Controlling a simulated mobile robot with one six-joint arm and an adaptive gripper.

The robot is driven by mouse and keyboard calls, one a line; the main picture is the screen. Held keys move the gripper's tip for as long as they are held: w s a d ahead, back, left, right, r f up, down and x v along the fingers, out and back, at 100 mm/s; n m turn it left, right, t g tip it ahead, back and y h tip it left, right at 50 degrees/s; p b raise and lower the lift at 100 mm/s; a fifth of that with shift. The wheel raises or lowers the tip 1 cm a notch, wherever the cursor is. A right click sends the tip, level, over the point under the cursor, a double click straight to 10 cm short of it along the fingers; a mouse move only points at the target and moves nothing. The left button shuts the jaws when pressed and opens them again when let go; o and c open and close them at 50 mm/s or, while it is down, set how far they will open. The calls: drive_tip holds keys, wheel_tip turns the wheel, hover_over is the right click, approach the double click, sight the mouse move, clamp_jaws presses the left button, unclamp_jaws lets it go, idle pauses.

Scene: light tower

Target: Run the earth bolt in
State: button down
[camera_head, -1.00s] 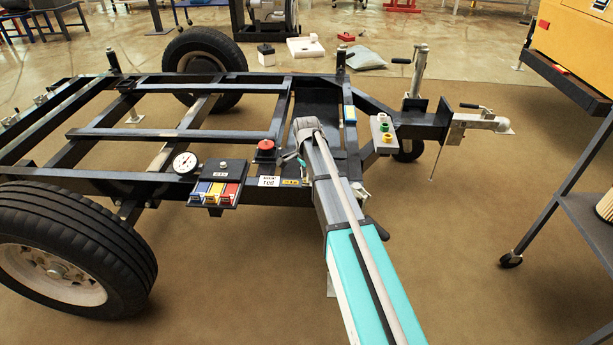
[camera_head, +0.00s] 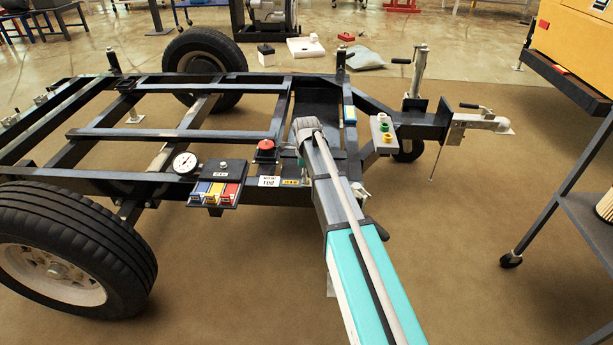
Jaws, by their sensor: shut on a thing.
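My arm reaches in from the bottom of the head view to the near rail of the black trailer frame (camera_head: 110,178). My gripper (camera_head: 302,168) is at the rail, mostly hidden behind my own wrist and forearm. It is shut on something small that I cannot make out. I cannot see the earth bolt or its hole. A yellow label (camera_head: 290,183) and a white label (camera_head: 268,181) are on the rail just left of my gripper.
On the rail to the left are a red button (camera_head: 265,146), a block with blue, yellow and red parts (camera_head: 215,190) and a round gauge (camera_head: 185,162). A grey box with coloured buttons (camera_head: 382,132) is to the right. A grey trolley (camera_head: 560,190) stands far right.

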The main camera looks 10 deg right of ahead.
drive_tip(key=m, duration=0.5)
drive_tip(key=shift+w, duration=0.15)
idle(0.5)
drive_tip(key=c, duration=0.5)
unclamp_jaws()
drive_tip(key=shift+c, duration=0.2)
drive_tip(key=shift+n, duration=0.3)
